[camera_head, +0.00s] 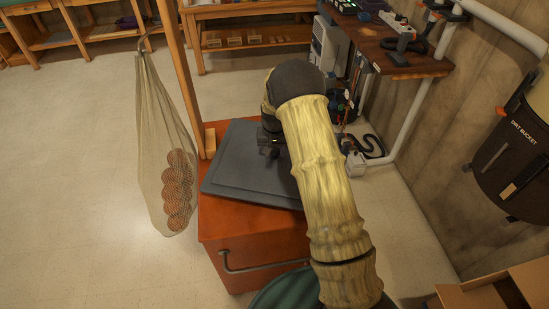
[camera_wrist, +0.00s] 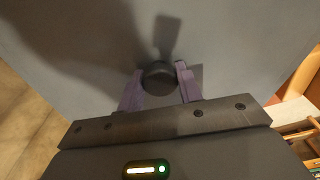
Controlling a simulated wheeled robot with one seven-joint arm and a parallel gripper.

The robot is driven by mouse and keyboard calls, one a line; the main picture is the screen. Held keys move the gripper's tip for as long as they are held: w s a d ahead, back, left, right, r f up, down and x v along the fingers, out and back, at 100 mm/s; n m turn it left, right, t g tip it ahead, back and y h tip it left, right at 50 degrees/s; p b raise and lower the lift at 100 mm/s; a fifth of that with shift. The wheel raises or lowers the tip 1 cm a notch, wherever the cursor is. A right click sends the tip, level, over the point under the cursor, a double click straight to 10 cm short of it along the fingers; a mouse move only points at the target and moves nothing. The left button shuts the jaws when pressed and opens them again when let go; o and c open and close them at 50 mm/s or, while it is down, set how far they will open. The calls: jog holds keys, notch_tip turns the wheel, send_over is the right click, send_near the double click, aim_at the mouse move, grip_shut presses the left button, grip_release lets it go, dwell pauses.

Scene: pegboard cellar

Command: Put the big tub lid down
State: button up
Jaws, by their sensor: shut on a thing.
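The big tub lid (camera_head: 245,175) is a flat dark grey panel on top of an orange-red tub (camera_head: 228,231) in the head view. It looks slightly skewed to the tub; whether it rests on the rim or hovers just above cannot be told. In the wrist view the lid (camera_wrist: 230,40) fills most of the picture, with a round black knob (camera_wrist: 160,76) on it. My gripper (camera_wrist: 158,82) has its two purple fingers shut on this knob. In the head view my arm hides the lid's right part and most of the gripper.
A net bag of balls (camera_head: 177,185) hangs left of the tub beside a wooden post (camera_head: 187,75). A bench with tools (camera_head: 400,62) and a white pipe (camera_head: 408,120) stand at the back right. A dark bucket (camera_head: 513,155) hangs on the right wall. Floor at left is clear.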

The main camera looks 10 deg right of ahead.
aim_at(274, 157)
jog(key=shift+f, duration=1.9)
jog(key=shift+f, duration=0.4)
jog(key=o, duration=1.1)
jog(key=shift+r, duration=0.75)
jog(key=r, duration=0.3)
jog(key=s+r, duration=0.1)
jog(key=r, duration=0.7)
jog(key=shift+s+a+r, duration=0.15)
jog(key=shift+s, duration=0.1)
